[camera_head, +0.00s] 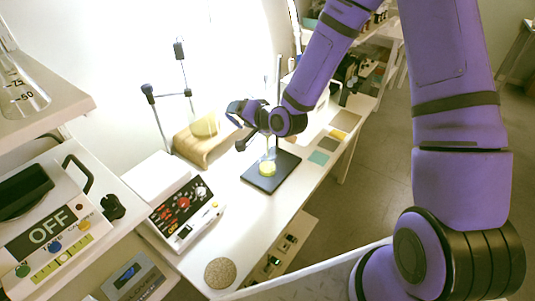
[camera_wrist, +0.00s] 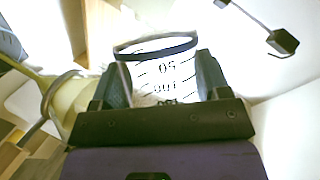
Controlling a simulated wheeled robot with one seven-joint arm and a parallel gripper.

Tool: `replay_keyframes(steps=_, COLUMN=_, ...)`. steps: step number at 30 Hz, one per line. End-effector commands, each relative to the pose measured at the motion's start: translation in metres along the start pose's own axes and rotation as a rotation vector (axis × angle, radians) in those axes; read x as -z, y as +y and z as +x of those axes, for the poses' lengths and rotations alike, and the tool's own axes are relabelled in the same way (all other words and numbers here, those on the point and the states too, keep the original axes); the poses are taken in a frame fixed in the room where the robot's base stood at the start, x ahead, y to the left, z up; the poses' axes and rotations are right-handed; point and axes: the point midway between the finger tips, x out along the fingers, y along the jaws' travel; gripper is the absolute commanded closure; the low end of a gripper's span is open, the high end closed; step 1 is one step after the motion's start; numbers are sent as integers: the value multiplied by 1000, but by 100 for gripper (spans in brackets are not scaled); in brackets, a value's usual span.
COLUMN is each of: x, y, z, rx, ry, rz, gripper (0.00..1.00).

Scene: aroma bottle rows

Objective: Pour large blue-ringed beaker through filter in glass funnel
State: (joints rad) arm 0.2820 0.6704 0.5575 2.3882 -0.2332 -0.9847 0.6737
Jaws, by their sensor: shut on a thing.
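My gripper (camera_wrist: 162,80) is shut on a clear beaker (camera_wrist: 168,72) with black graduation marks and a dark blue ring at its rim. The fingers press on both sides of its wall. In the head view my gripper (camera_head: 250,116) is above the bench, close to a stand with a dark base plate (camera_head: 262,183). A small vessel with yellow contents (camera_head: 267,168) is on that plate, with faint clear glass above it. The funnel and filter cannot be made out clearly. The held beaker is hard to make out in the head view, so its tilt is unclear.
A curved wooden holder (camera_head: 190,148) with a pale yellow round piece stands behind the plate. A control box (camera_head: 187,212) and a round cork mat (camera_head: 220,273) are nearer. A metal stand with clamps (camera_head: 148,93) rises at the back. Coloured squares (camera_head: 318,158) lie to the right.

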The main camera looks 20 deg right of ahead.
Motion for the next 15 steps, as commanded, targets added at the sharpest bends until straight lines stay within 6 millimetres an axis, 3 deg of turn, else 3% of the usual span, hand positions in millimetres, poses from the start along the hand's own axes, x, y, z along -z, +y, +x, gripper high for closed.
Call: replay_keyframes(steps=15, x=-30, y=19, z=15, rx=-141, ry=46, rz=-345, gripper=60)
